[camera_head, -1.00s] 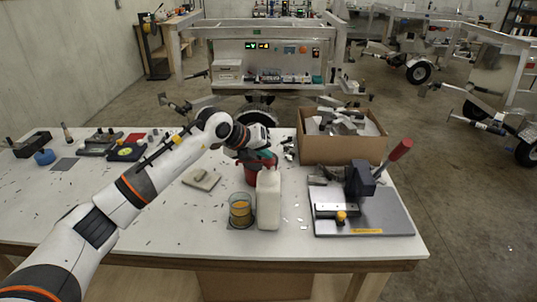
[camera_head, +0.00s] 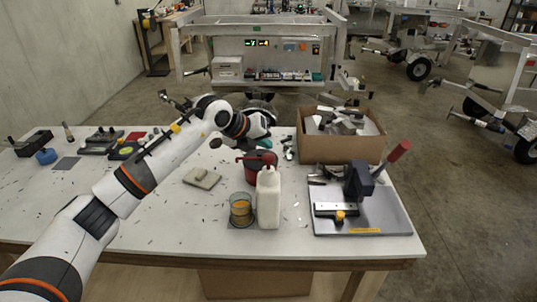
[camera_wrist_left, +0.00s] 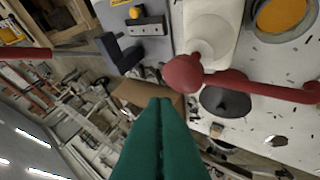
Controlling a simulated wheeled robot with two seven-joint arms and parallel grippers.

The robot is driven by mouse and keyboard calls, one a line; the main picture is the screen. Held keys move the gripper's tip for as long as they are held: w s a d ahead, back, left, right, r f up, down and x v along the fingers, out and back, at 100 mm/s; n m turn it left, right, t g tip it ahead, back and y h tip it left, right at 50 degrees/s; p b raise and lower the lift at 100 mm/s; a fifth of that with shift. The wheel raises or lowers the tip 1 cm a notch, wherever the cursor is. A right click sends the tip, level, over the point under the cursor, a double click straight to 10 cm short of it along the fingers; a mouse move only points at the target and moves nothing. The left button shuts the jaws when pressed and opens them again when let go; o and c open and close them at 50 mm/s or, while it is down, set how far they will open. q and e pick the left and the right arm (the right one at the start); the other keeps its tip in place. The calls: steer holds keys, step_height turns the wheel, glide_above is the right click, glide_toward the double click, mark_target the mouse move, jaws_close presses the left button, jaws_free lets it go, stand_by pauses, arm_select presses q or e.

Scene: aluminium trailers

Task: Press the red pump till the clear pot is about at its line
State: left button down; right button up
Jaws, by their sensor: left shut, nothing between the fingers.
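A white bottle (camera_head: 268,203) stands upright on the table with a red pump (camera_head: 257,158) on top. In the left wrist view the red pump (camera_wrist_left: 184,73) has its long spout pointing right, toward the clear pot. The clear pot (camera_head: 240,213) sits just left of the bottle with yellow-orange liquid in it, also seen in the left wrist view (camera_wrist_left: 283,15). I cannot make out its line. My left gripper (camera_head: 265,144), with green fingers (camera_wrist_left: 160,104), is shut and empty, above and behind the pump, and looks apart from it. My right gripper is not in view.
A dark round container (camera_head: 262,170) stands close behind the bottle. A cardboard box (camera_head: 340,148) of metal parts and a grey plate (camera_head: 385,218) with a red-handled press are to the right. A small beige block (camera_head: 202,178) lies left. The front left of the table is mostly clear.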

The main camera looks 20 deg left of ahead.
mark_target(265, 157)
arm_select(q)
step_height(265, 157, up, 4)
steer(key=shift+r+p, duration=0.15)
steer(key=shift+p, duration=0.85)
